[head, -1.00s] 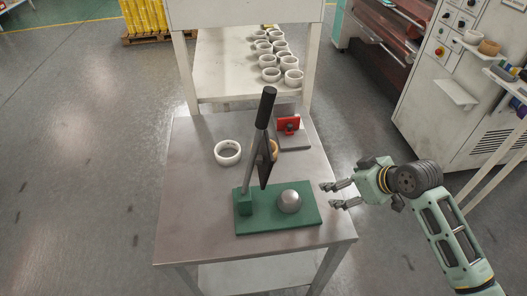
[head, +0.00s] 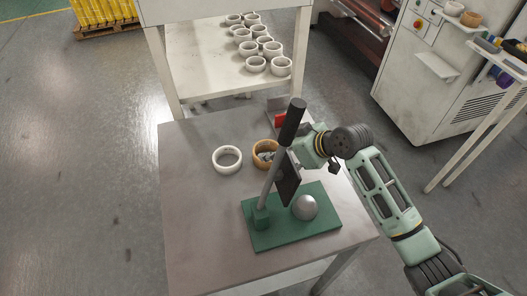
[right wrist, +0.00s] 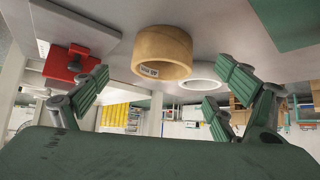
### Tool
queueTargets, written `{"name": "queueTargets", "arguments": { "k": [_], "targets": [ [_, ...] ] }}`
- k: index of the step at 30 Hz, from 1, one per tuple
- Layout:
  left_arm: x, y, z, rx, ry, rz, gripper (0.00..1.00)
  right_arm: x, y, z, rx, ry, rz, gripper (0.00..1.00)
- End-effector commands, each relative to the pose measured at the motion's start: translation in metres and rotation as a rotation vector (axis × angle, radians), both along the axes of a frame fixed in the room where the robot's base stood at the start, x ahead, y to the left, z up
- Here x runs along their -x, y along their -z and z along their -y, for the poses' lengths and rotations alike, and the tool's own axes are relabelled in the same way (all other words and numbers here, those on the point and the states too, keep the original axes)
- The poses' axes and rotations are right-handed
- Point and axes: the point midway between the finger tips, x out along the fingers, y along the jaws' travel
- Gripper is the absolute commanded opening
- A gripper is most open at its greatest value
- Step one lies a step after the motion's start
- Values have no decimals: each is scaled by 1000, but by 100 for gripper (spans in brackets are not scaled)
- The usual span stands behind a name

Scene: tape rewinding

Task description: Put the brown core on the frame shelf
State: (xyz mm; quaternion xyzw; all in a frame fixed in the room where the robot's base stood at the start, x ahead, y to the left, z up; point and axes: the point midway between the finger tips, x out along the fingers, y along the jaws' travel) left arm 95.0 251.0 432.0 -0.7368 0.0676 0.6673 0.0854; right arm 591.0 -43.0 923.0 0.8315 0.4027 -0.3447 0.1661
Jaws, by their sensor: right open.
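The brown core (head: 262,147) stands on the metal table beyond the lever press, partly hidden by the press lever and my fingers. In the right wrist view the brown core (right wrist: 163,52) appears between my spread fingers, just ahead of them. My right gripper (head: 270,156) is open, its fingers close to the core; I cannot tell whether they touch it. My left gripper is not in view. A small empty shelf (head: 436,68) juts from the white machine at right; a higher ledge there holds a white and a tan ring. I cannot tell which shelf is the frame shelf.
A white core (head: 227,158) lies left of the brown one. The green press base (head: 290,232) with its black-handled lever (head: 292,122) stands in front. A red-topped device (right wrist: 66,62) is at the back. Several white cores sit on a rear shelf (head: 200,75). The table's left side is clear.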

Motion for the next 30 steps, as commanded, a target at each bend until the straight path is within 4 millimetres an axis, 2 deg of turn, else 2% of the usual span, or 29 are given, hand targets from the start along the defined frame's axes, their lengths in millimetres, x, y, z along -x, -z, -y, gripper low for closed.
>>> {"name": "queueTargets", "arguments": {
  "k": [6,8,14,21,30],
  "targets": [
    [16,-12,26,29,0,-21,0,-10,17,-19,-1,-1,-3,89],
    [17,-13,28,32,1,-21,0,-14,24,-23,-1,-1,-2,89],
    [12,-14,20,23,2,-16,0,-21,37,-31,2,0,0,89],
    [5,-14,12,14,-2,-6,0,-22,38,-31,2,0,2,89],
    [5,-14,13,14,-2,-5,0,-22,38,-31,1,0,1,63]
  ]
}}
